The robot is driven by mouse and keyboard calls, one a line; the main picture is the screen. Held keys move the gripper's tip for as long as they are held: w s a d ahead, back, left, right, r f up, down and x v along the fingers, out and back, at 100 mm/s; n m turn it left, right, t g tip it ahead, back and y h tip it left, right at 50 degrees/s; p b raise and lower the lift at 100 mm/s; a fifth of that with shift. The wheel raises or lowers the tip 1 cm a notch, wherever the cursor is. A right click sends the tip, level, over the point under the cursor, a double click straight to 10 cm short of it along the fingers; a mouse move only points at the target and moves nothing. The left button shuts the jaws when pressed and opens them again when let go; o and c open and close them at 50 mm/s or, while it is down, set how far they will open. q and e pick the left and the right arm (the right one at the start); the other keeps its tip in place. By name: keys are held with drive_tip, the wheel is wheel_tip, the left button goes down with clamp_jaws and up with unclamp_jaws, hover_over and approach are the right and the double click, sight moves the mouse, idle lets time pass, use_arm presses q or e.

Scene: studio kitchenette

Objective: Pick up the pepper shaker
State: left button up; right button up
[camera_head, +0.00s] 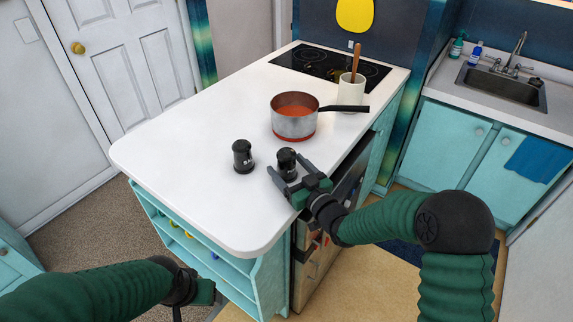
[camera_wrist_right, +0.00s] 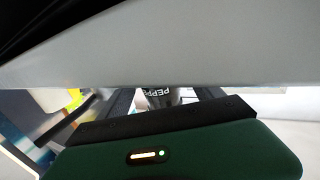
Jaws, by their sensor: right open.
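The pepper shaker (camera_head: 287,161) is a small black cylinder standing upright on the white counter. In the right wrist view its label (camera_wrist_right: 160,93) appears upside down and reads "PEPP", the rest being hidden. My right gripper (camera_head: 288,170) is open, with one finger on each side of the shaker; I cannot tell whether either touches it. A second, similar black shaker (camera_head: 243,157) stands upright just to the left, outside the fingers. My left gripper (camera_head: 199,292) is low at the front, away from the counter top; its fingers are not clear.
A steel saucepan (camera_head: 294,124) with red contents stands behind the shakers, its dark handle pointing right. A white crock (camera_head: 351,96) with a wooden utensil and a black cooktop (camera_head: 322,63) are farther back. The left of the white counter (camera_head: 190,155) is clear.

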drive_tip(key=shift+w+a+f, duration=0.15)
drive_tip(key=shift+w+a, duration=0.2)
drive_tip(key=shift+w, duration=0.3)
drive_tip(key=shift+s, duration=0.1)
drive_tip(key=c, duration=1.5)
drive_tip(key=shift+c, duration=0.4)
drive_tip(key=shift+r, duration=0.2)
